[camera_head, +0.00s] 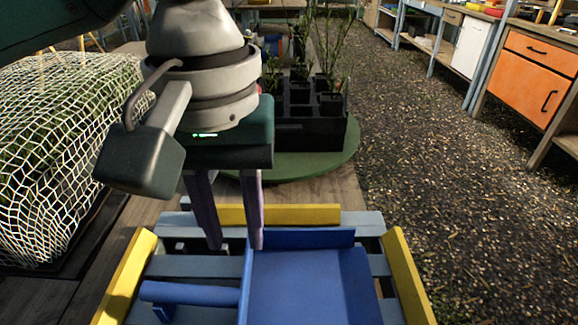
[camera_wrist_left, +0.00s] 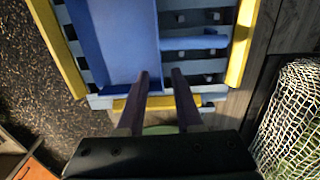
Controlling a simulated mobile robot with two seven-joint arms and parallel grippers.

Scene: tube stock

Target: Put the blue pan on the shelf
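The blue pan (camera_head: 310,285), a shallow square scoop with a raised back wall, sits on a slatted grey-blue rack (camera_head: 200,265) with yellow edge boards. Its blue handle (camera_head: 190,293) points left. The pan also shows at the top of the left wrist view (camera_wrist_left: 122,40), with its handle (camera_wrist_left: 195,42) to the right. My left gripper (camera_head: 234,246) points down at the pan's back left corner, its fingers apart with nothing seen between them. In the left wrist view the fingertips (camera_wrist_left: 160,73) are near the pan's corner; whether one touches it I cannot tell. My right gripper is not in view.
A black planter crate (camera_head: 310,133) stands on a round green table (camera_head: 340,155) behind the rack. A net-covered mound (camera_head: 60,150) is on the left. An orange cabinet (camera_head: 530,75) stands at the right. The gravel floor (camera_head: 440,170) between is clear.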

